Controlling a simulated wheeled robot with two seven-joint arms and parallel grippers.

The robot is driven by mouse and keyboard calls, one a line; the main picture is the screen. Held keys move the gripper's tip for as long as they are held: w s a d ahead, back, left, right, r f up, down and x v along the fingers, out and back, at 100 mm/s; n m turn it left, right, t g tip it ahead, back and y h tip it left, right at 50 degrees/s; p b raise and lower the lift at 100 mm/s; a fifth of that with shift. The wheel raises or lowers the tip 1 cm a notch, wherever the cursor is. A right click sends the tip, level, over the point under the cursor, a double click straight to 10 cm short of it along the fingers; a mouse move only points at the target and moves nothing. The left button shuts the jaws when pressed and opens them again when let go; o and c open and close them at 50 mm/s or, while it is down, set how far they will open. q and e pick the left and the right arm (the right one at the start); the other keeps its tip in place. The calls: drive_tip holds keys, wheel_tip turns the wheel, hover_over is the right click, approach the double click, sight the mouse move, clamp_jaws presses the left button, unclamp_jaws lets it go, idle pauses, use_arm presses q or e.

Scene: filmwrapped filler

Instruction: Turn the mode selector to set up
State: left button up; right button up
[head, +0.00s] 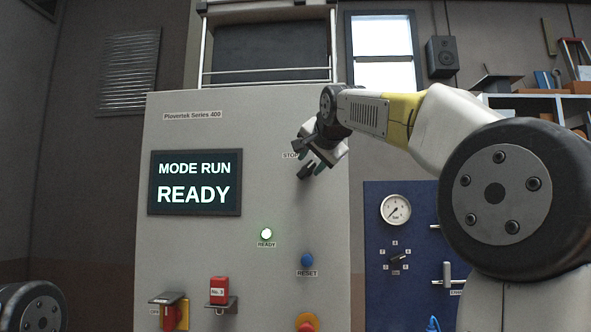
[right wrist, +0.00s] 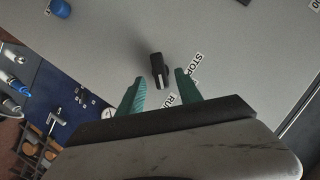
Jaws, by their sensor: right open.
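The mode selector is a black knob (right wrist: 159,68) on the grey cabinet front. In the right wrist view it sits between the two green fingertips of my right gripper (right wrist: 160,88), just ahead of them, with visible room on both sides. Its pale-marked end faces the partly hidden RUN label (right wrist: 172,99). The STOP label (right wrist: 197,64) is beside it. In the head view my right gripper (head: 316,162) is open at the knob, partly covering it. The display (head: 194,183) reads MODE RUN, READY. No set up label is visible. My left gripper is out of view.
A blue panel (head: 375,290) with a gauge (head: 395,209) stands right of the cabinet.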

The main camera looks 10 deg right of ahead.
sight(308, 168)
drive_tip(key=shift+x, duration=2.3)
clamp_jaws()
